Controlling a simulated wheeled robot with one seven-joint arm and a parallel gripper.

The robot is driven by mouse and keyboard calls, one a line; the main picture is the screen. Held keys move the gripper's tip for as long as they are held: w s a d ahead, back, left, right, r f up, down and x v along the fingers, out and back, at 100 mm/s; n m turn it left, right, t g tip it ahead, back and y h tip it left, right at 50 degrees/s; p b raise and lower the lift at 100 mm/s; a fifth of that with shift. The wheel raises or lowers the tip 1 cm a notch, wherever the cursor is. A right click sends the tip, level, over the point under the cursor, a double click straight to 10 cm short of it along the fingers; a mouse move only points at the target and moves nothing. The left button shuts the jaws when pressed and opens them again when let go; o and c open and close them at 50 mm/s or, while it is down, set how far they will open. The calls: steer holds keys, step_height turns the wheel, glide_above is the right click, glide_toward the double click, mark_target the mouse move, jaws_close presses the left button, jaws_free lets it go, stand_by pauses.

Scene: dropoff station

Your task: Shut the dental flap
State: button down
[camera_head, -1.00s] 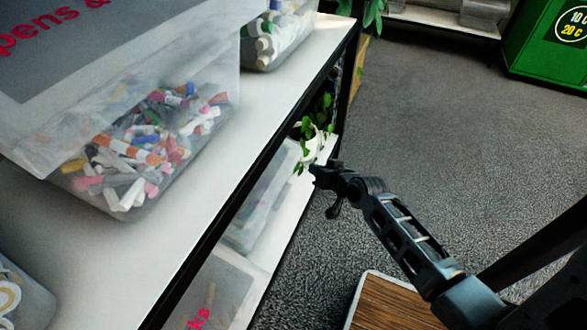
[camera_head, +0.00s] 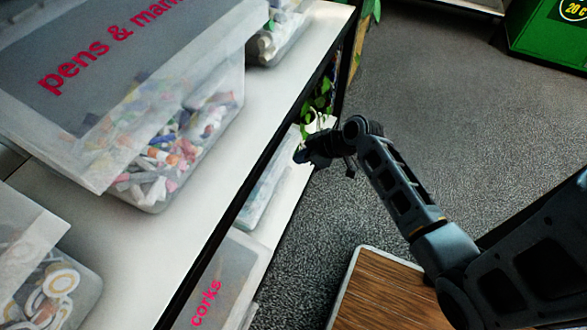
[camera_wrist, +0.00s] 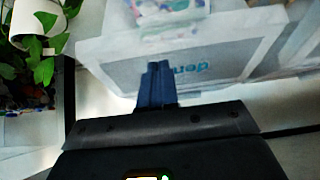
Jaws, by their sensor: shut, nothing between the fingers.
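The dental flap (camera_wrist: 225,68) is a grey panel with a translucent border and teal lettering, of which "den" shows upside down in the wrist view. Packed items (camera_wrist: 165,12) show through the clear bin at the top of that view. My gripper (camera_wrist: 156,68) is shut and empty, its dark blue fingertips in front of the panel and overlapping its edge. I cannot tell whether they touch it. In the head view my gripper (camera_head: 300,155) is beside the lower shelf, next to a translucent bin (camera_head: 262,192) whose label is hidden. The flap's angle is unclear.
A pens and markers bin (camera_head: 165,190) stands on the upper shelf (camera_head: 225,155). A corks bin (camera_head: 215,290) is on the lower shelf. A plant (camera_head: 318,105) grows close behind my gripper. A wooden surface (camera_head: 385,295) is at the bottom. Grey floor (camera_head: 440,110) is open to the right.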

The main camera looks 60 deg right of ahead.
mark_target(289, 174)
steer(key=w+f, duration=0.1)
steer(key=f, duration=0.1)
steer(key=w+f, duration=0.1)
steer(key=f, duration=0.1)
steer(key=f+b, duration=0.1)
steer(key=f, duration=0.1)
steer(key=shift+w+f, duration=0.1)
steer(key=shift+w, duration=0.3)
steer(key=shift+f, duration=0.55)
steer(key=shift+f, duration=0.1)
steer(key=shift+w+f+b, duration=0.15)
steer(key=shift+f+b, duration=0.7)
steer(key=shift+b, duration=0.25)
steer(key=shift+a, duration=0.1)
steer(key=shift+f, duration=0.1)
